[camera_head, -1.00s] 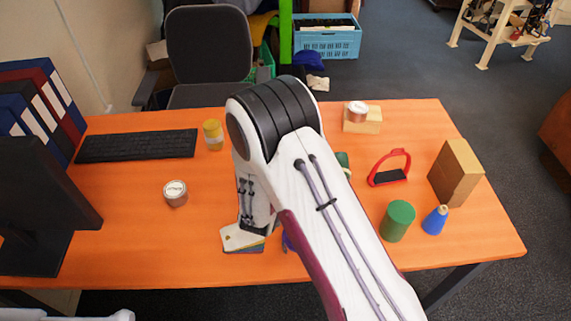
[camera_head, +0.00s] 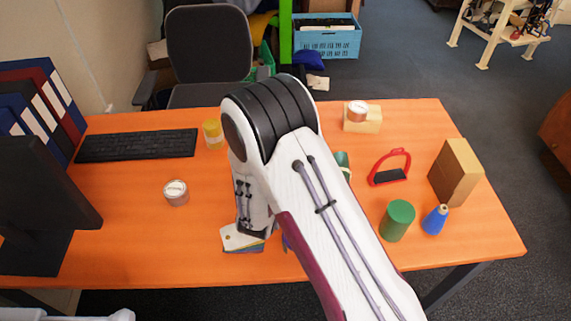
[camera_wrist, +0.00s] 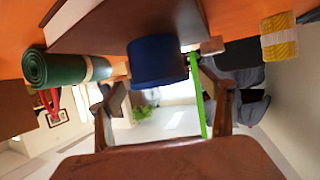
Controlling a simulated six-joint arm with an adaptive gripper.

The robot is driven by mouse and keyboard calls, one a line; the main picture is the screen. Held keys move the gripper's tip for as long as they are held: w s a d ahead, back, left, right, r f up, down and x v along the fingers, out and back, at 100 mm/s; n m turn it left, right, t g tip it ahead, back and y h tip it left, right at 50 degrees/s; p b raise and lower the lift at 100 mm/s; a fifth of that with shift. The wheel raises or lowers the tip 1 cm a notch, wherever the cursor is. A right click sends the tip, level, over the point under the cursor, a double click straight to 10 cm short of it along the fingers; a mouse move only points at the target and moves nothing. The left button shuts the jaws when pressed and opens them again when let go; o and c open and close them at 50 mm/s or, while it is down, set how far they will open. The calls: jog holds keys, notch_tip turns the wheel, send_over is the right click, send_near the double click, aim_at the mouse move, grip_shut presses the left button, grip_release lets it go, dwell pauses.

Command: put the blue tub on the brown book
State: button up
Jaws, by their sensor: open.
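The blue tub (camera_wrist: 158,62) is in the middle of the wrist view, which shows the scene upside down. Its base overlaps the broad face of the brown book (camera_wrist: 85,30), and it looks to be standing on it, though a small gap cannot be ruled out. My gripper (camera_wrist: 162,84) is open, with one dark finger on each side of the tub. I cannot tell whether either finger touches it.
A green roll (camera_wrist: 52,68) and a yellow jar (camera_wrist: 279,38) flank the book in the wrist view.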

jog(key=v, duration=1)
jog(key=shift+s+r, duration=0.2)
jog(key=shift+s, duration=0.15)
dwell(0.3)
jog(key=shift+a+r, duration=0.1)
notch_tip(320, 180, up, 10)
jog(key=a+g+y, duration=0.2)
jog(key=g+y, duration=0.1)
jog(key=y, duration=0.2)
jog(key=s+d+r+n+g+y, duration=0.1)
jog(key=s+d+r+n+y, duration=0.15)
jog(key=s+r, duration=0.4)
jog(key=s+d+r+g+h, duration=0.1)
jog(key=s+d+r, duration=0.2)
jog(key=s+d, duration=0.4)
jog(key=s+d+r+n+g+h, duration=0.1)
jog(key=s+d+r+g+h, duration=0.1)
jog(key=s+d, duration=0.6)
jog(key=s+r, duration=0.1)
jog(key=s, duration=0.4)
